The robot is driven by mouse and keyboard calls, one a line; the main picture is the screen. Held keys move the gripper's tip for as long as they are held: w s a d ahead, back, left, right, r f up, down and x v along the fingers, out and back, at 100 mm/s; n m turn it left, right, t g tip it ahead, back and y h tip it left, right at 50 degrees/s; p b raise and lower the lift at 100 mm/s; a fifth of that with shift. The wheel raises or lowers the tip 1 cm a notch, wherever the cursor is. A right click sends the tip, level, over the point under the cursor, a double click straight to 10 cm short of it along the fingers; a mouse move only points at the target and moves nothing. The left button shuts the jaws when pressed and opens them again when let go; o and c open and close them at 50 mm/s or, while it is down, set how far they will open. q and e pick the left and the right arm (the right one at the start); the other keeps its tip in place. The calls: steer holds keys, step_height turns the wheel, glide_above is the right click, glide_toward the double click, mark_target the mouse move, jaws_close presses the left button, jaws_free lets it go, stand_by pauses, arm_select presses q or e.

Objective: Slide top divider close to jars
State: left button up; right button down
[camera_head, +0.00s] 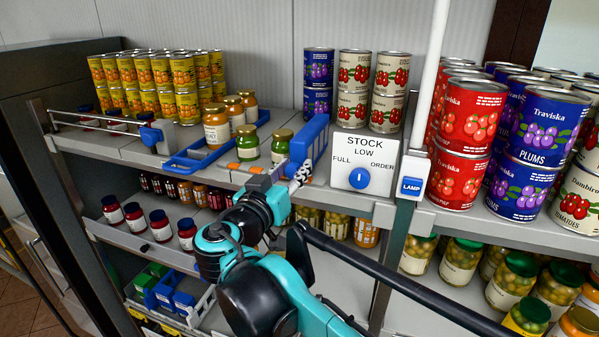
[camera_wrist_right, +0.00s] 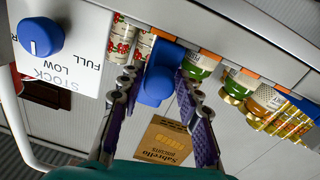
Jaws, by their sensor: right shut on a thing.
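The blue top divider (camera_head: 310,146) stands upright on the top shelf, just right of the jars. A narrow gap seems to show between divider and nearest jar. My left gripper is out of view.
A white stock sign (camera_head: 363,150) with a blue dial stands right of the divider. A white post with a lamp switch (camera_head: 412,187) is beyond it. Purple cans (camera_head: 318,64) and tomato cans (camera_head: 388,112) stand behind.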

steer(key=c, duration=1.4)
jaws_free()
steer(key=shift+d, duration=0.15)
steer(key=shift+o, duration=1)
steer(key=shift+d, duration=0.15)
steer(key=shift+s+a, duration=0.25)
steer(key=v, duration=1.1)
steer(key=shift+s, duration=0.25)
